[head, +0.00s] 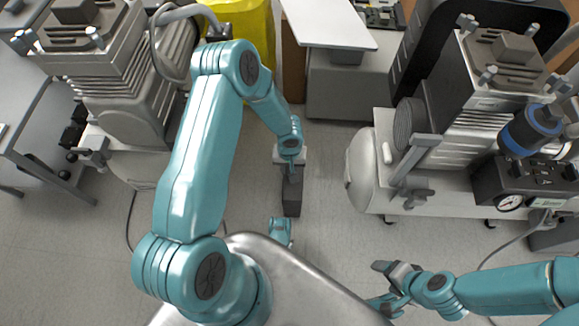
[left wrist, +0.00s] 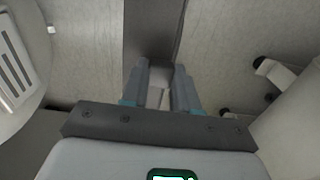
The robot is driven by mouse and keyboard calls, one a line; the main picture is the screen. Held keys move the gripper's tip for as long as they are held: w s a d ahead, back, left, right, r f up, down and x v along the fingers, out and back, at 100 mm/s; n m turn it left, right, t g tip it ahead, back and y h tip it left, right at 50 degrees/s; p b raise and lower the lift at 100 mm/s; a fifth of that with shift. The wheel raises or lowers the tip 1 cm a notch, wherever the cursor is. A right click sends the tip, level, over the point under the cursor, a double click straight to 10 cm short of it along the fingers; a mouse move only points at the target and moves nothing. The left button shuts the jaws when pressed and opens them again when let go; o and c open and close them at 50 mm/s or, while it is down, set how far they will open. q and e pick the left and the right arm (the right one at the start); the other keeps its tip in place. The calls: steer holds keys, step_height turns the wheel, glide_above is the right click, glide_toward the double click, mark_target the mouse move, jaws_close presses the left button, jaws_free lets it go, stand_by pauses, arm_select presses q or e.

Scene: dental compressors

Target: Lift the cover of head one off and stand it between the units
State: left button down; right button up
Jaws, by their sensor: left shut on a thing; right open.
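The left compressor unit (head: 130,110) and the right compressor unit (head: 440,185) stand apart with open floor between them. My left gripper (head: 291,168) is over that gap, pointing down. Its fingers show in the left wrist view (left wrist: 162,92), shut on a dark grey block, which I take to be the cover (head: 291,195). The block reaches out past the fingers in the left wrist view (left wrist: 150,30). Whether its underside touches the floor, I cannot tell. My right gripper (head: 388,272) is open and empty at lower right, in front of the right unit.
A yellow bin (head: 262,35) and a grey cabinet (head: 345,95) with a white top stand behind the gap. A table frame (head: 45,165) is at far left. A dark gauge box (head: 520,185) sits on the right unit. Pale floor (head: 325,190) is clear around the block.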

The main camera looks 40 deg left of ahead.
arm_select(q)
steer(key=shift+f+b, duration=0.1)
steer(key=shift+b, duration=0.5)
stand_by(0.3)
steer(key=shift+c, duration=1.5)
jaws_free()
steer(key=shift+r+p, duration=1.8)
steer(key=shift+r, duration=1.7)
